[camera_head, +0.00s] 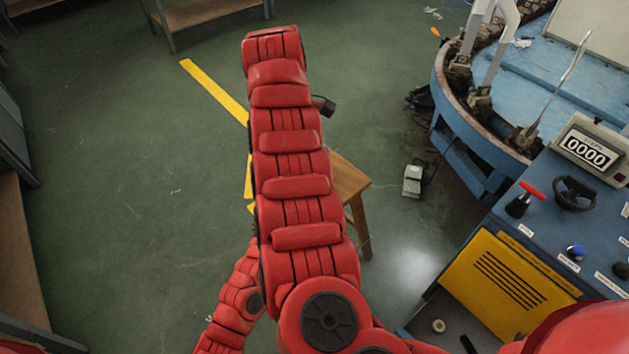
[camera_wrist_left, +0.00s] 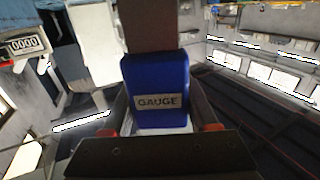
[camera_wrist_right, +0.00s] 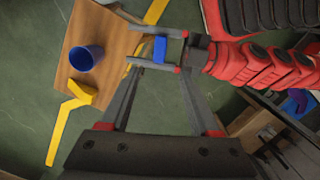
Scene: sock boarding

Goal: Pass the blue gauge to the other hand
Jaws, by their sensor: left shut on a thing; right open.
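The blue gauge (camera_wrist_left: 162,75), a block with a white label reading GAUGE, sits between the fingers of my left gripper in the left wrist view. In the right wrist view the gauge (camera_wrist_right: 160,48) shows small, held in my left gripper (camera_wrist_right: 134,46), which reaches in from the right. My right gripper (camera_wrist_right: 160,72) is open and empty, its two fingers pointing toward the gauge. I cannot tell how far the gauge is from these fingertips. In the head view a red arm of mine hides the gauge and both grippers.
The stool (camera_head: 347,178) is partly hidden in the head view. A blue machine with a counter (camera_head: 585,150) stands at the right. Green floor lies open at the left.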

